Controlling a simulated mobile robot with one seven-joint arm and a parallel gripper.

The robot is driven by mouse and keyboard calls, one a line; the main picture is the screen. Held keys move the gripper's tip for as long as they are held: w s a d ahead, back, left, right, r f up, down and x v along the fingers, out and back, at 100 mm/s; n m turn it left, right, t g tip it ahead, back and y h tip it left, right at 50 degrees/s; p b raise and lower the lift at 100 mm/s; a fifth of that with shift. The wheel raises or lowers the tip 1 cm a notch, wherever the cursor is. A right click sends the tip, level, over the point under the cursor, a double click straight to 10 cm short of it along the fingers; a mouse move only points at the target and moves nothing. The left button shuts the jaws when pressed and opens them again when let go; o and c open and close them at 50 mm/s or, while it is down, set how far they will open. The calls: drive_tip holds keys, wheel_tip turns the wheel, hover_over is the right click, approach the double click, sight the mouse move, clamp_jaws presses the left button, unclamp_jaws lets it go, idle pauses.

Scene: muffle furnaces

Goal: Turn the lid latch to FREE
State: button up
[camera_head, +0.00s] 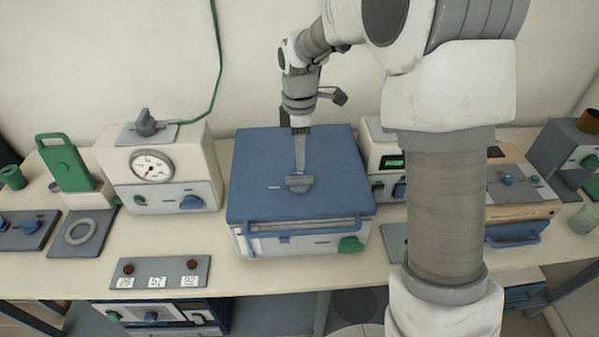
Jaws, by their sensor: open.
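The muffle furnace (250,240) stands in the middle of the bench, with a closed blue lid (262,160). A grey latch knob (299,184) sits on the lid, with small pale markings to its left and right that are too small to read. My gripper (299,170) points down over the lid, its open fingers at or just behind the knob. I cannot tell whether they touch it. The fingers line up in this view, so the gap between them is hidden.
A white unit with a dial gauge (152,167) stands to the left. A white unit with a green display (392,162) stands close on the right, partly behind my arm. A labelled grey plate (160,266) lies front left.

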sight(299, 178)
wheel_tip(299, 178, down, 7)
idle(0.3)
clamp_jaws()
idle(0.3)
